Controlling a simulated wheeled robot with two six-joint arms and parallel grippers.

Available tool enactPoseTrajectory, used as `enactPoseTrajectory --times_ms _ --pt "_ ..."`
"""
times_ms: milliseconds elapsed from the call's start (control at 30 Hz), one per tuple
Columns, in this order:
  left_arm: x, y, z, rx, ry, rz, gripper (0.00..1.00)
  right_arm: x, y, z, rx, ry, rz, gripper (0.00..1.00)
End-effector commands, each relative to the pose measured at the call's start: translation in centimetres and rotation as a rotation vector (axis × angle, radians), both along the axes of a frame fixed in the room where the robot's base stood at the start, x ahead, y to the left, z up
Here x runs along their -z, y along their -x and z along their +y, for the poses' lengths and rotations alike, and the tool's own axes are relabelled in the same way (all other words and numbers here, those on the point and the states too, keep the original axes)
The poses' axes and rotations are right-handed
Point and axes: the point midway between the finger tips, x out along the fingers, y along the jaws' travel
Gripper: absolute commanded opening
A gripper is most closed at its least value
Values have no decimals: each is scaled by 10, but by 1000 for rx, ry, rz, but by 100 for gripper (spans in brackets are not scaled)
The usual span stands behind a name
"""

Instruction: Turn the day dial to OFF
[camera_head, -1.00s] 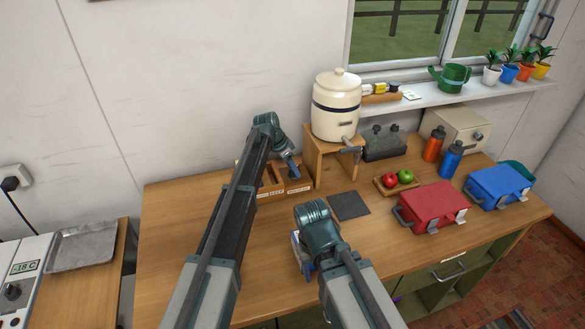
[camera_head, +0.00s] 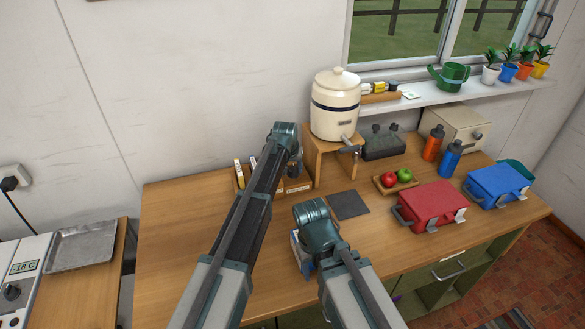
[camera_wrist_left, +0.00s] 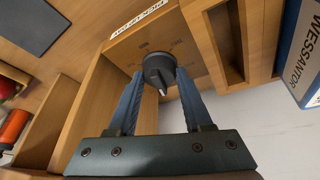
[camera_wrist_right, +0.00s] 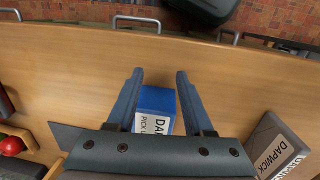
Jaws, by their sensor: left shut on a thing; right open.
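The day dial (camera_wrist_left: 156,68) is a dark round knob with a pale pointer, on a wooden face below a "PICK-UP DAY" label (camera_wrist_left: 138,18) that reads upside down in the left wrist view. Its surrounding marks are too small to read. My left gripper (camera_wrist_left: 160,76) is shut on the dial, one finger on each side. In the head view the left gripper (camera_head: 293,168) is by the wooden organizer (camera_head: 301,186), and my arm hides the dial. My right gripper (camera_wrist_right: 158,78) is open above a blue labelled box (camera_wrist_right: 154,102), low over the table front.
A cream crock (camera_head: 336,106) with a tap stands on a wooden stand (camera_head: 318,150) right of the organizer. A dark mat (camera_head: 348,205), a fruit tray (camera_head: 396,188) and a red lunch box (camera_head: 432,206) lie further right. The table's left part is clear.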

Motion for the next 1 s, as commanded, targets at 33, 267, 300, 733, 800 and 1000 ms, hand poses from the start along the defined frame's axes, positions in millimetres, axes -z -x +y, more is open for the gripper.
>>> enactPoseTrajectory --times_ms 33,267,300,733,800,1000 --pt "0 1 -1 -33 -1 1 0 0 0 0 0 0 0 52" --pt "0 1 -2 -162 1 2 0 0 0 0 0 0 0 52" --pt "0 1 -2 -178 0 2 0 0 0 0 0 0 0 52" --pt "0 1 -1 -255 1 3 0 0 0 0 0 0 0 52" --pt "0 1 -1 -257 1 4 0 0 0 0 0 0 0 52" --pt "0 1 -2 -256 1 4 0 0 0 0 0 0 0 52"
